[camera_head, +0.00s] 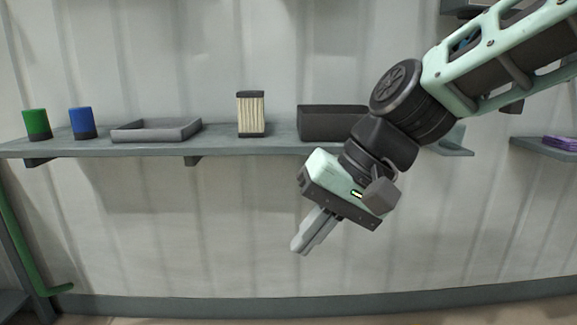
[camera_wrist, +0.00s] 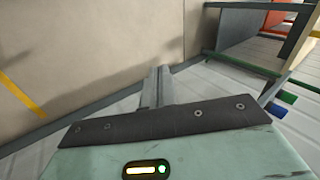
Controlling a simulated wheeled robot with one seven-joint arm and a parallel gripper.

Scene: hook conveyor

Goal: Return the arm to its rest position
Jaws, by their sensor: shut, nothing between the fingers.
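My gripper (camera_head: 300,246) hangs in front of the wall, below the shelf (camera_head: 225,145), in the head view. It points down and to the left. Its fingers are together and nothing is between them. In the wrist view, my gripper (camera_wrist: 158,72) shows its two fingers side by side, with only wall and floor beyond them. My arm comes in from the upper right of the head view and crosses the right part of the shelf, hiding some of it.
On the shelf stand a green can (camera_head: 37,123), a blue can (camera_head: 82,123), a shallow grey tray (camera_head: 155,131), a pale ribbed filter (camera_head: 251,114) and a dark bin (camera_head: 325,122). A purple item (camera_head: 562,142) lies on another shelf at right. Space below the shelf is clear.

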